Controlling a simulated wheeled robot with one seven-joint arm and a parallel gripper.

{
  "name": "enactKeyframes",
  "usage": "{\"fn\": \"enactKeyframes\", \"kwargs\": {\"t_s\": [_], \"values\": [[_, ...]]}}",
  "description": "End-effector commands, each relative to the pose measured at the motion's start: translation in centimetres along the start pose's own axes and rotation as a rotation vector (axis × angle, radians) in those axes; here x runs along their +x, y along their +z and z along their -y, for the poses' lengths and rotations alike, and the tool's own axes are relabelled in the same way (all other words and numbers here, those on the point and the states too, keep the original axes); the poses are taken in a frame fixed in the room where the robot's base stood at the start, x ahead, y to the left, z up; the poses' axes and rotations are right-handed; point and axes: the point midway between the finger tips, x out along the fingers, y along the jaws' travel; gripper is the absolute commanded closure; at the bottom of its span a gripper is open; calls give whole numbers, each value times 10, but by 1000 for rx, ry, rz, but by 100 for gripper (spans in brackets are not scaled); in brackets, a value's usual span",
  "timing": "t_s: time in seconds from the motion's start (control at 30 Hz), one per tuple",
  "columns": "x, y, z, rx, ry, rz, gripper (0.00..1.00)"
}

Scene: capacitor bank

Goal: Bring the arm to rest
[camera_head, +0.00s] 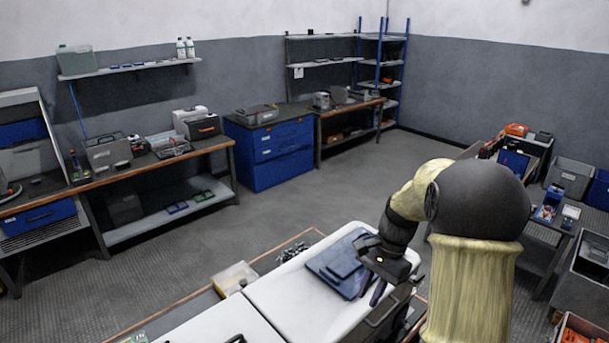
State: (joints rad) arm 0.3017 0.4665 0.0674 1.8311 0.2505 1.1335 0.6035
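My arm rises from the lower right of the head view, cream with a large dark elbow joint. It bends left and down to my gripper (377,292), which points downward over the right part of a white-topped surface (290,305). The fingers are dark and small in the picture, and a narrow gap seems to show between their tips. I see nothing held between them. A dark blue flat panel (335,262) lies on the white surface just left of my gripper. I cannot tell whether the gripper touches it.
A workbench (160,160) with cases and tools runs along the left wall. A blue drawer cabinet (270,150) and blue shelving (383,70) stand at the back. Carts and bins (570,178) stand at the right. The grey floor (300,205) between is clear.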

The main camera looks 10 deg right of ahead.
Motion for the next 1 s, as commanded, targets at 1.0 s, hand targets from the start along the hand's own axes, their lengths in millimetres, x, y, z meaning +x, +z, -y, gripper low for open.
{"fn": "enactKeyframes", "kwargs": {"t_s": [1.0], "values": [[70, 93, -74, -996, 80, -554, 79]]}}
